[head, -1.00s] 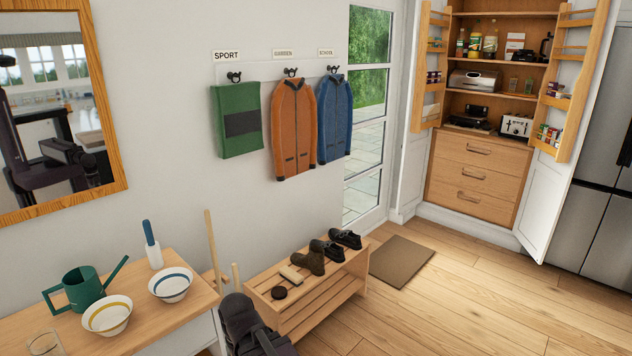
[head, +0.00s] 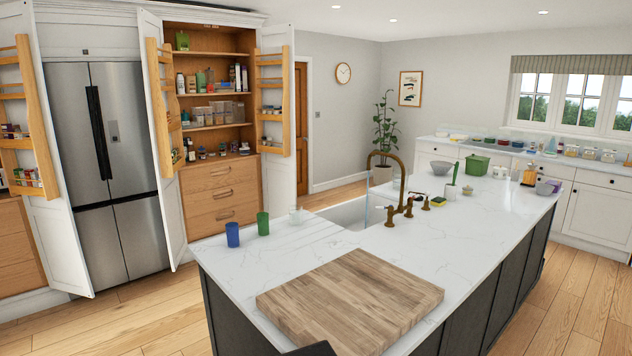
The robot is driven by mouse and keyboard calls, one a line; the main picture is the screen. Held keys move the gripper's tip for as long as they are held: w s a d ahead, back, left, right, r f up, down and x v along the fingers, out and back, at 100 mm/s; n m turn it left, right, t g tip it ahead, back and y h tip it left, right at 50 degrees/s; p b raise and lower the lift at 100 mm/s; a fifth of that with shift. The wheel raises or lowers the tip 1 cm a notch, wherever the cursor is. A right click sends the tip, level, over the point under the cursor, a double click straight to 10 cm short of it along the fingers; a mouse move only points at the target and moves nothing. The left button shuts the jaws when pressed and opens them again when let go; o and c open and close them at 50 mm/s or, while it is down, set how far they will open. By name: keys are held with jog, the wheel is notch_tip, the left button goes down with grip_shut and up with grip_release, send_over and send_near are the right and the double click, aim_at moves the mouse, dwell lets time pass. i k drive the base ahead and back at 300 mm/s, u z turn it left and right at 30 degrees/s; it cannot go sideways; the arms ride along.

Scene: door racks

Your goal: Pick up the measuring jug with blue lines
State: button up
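I cannot make out a measuring jug with blue lines in the head view. Only a dark sliver, perhaps of my arm, shows at the bottom edge. My gripper's fingers are not in view.
The island worktop (head: 430,235) carries a wooden chopping board (head: 350,300) in front and a brass tap (head: 385,190) by the sink. Several containers line the back counter. An open pantry cupboard (head: 215,135) holds jars and boxes. Wooden floor is clear left of the island.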

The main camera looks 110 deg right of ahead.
aim_at(396, 176)
jog(key=u, duration=0.4)
jog(key=k, duration=0.1)
jog(key=z, duration=2.95)
jog(key=i, duration=2.6)
